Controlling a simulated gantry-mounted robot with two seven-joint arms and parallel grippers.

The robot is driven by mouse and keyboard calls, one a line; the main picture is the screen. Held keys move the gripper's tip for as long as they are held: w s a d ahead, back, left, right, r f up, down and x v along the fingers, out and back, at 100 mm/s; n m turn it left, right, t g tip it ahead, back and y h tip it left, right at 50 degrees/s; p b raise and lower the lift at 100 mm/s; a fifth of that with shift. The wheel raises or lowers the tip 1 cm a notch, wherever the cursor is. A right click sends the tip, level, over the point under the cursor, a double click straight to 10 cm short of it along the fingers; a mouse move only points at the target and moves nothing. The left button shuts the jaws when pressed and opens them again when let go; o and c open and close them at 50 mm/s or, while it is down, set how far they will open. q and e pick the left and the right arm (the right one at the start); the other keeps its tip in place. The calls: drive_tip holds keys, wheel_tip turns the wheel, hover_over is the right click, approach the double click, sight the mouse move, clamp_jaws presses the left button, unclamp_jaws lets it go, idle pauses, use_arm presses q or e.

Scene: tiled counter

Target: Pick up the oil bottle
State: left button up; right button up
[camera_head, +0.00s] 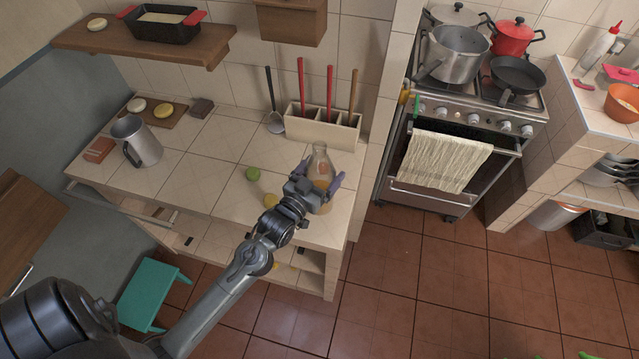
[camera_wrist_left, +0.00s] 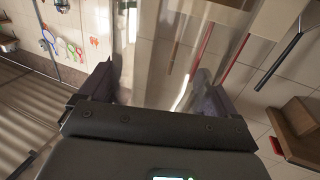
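The oil bottle (camera_head: 320,160) is clear glass with a narrow neck and amber contents. It is upright at the right end of the tiled counter. My left gripper (camera_head: 319,187) is around its body, one finger on each side, and hides part of its lower half. In the left wrist view the clear glass (camera_wrist_left: 158,75) fills the space between the two fingers (camera_wrist_left: 155,88). The fingers are spread about as wide as the bottle; I cannot tell whether both press on it. My right gripper is not in view.
A utensil holder (camera_head: 322,132) with long-handled tools stands just behind the bottle. A green round item (camera_head: 253,174) and a yellow one (camera_head: 270,200) lie to its left. A metal jug (camera_head: 137,141) is farther left. The stove (camera_head: 462,135) is to the right, past a tiled wall.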

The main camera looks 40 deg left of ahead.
sight(326, 163)
use_arm(q)
drive_tip(key=c, duration=0.7)
drive_tip(key=shift+r, duration=0.15)
drive_tip(key=shift+r, duration=0.6)
drive_tip(key=r, duration=0.1)
drive_tip(key=d+r, duration=0.1)
drive_tip(key=r, duration=0.1)
drive_tip(key=shift+d+r, duration=0.15)
drive_tip(key=shift+r, duration=0.1)
drive_tip(key=w+d+r, duration=0.1)
drive_tip(key=d+r, duration=0.5)
drive_tip(key=d, duration=0.4)
drive_tip(key=shift+w+d, duration=0.15)
